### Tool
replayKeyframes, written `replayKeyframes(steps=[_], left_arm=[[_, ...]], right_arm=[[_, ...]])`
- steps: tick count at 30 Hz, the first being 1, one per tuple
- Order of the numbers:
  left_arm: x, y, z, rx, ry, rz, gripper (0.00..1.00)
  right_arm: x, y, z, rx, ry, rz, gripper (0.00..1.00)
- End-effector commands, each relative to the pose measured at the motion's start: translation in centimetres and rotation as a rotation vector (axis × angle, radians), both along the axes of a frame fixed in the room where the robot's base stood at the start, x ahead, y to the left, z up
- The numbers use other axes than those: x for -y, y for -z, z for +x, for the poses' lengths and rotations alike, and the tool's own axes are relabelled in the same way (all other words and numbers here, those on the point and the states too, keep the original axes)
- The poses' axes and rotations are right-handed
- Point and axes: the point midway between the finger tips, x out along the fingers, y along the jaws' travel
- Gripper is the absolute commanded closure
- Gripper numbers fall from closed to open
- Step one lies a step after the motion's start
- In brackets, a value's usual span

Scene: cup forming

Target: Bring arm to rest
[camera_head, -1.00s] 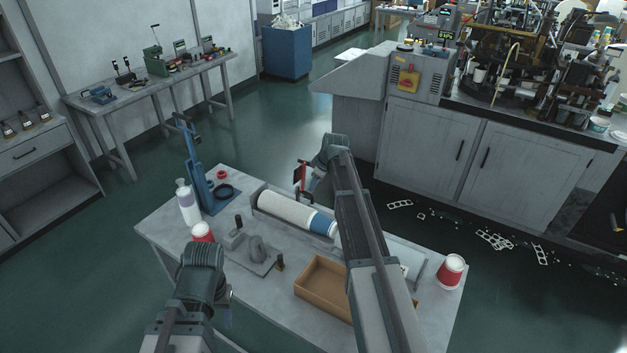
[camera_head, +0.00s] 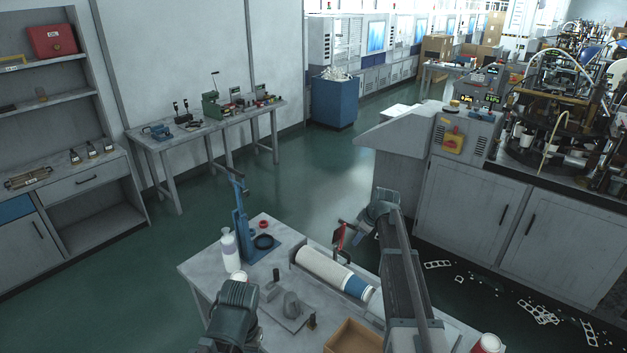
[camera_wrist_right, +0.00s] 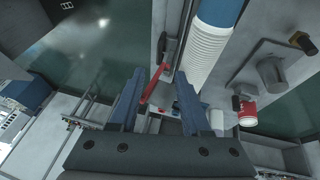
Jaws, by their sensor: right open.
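My right arm reaches in from the lower right of the head view. Its gripper (camera_head: 354,236) hangs above the far side of the grey table (camera_head: 203,266). In the right wrist view the two blue fingers (camera_wrist_right: 160,88) stand apart. A thin red bar (camera_wrist_right: 154,84) shows between them; it also shows beside the gripper in the head view (camera_head: 340,238). I cannot tell if they touch. A long stack of white cups with a blue end (camera_head: 322,270) lies in a tray near the gripper. My left arm shows at the lower left; its jaws are hidden.
On the table are a blue stand (camera_head: 241,222), a white bottle (camera_head: 229,249), a grey fixture (camera_head: 290,308), a brown open box (camera_head: 352,338) and a red cup (camera_head: 487,344). A grey machine cabinet (camera_head: 470,200) stands at the right.

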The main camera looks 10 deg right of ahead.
Motion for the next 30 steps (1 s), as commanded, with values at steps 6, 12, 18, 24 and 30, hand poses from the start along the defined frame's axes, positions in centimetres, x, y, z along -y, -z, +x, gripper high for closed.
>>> replayKeyframes(steps=[6, 12, 18, 24, 30], left_arm=[[0.0, 0.0, 0.0, 0.0, 0.0, 0.0, 0.5], [0.0, 0.0, 0.0, 0.0, 0.0, 0.0, 0.5], [0.0, 0.0, 0.0, 0.0, 0.0, 0.0, 0.5], [0.0, 2.6, 0.0, 0.0, 0.001, 0.0, 0.5], [0.0, 6.8, 0.0, 0.001, 0.004, 0.001, 0.5]], right_arm=[[-5.3, 0.6, -6.0, -0.086, 0.106, 0.047, 0.53], [-12.1, 1.5, -16.2, -0.239, 0.346, 0.093, 0.53], [-15.6, 1.9, -24.2, -0.335, 0.556, 0.092, 0.53], [-18.1, 4.6, -28.2, -0.384, 0.651, 0.061, 0.53], [-21.2, 8.8, -29.5, -0.405, 0.57, 0.01, 0.53]])
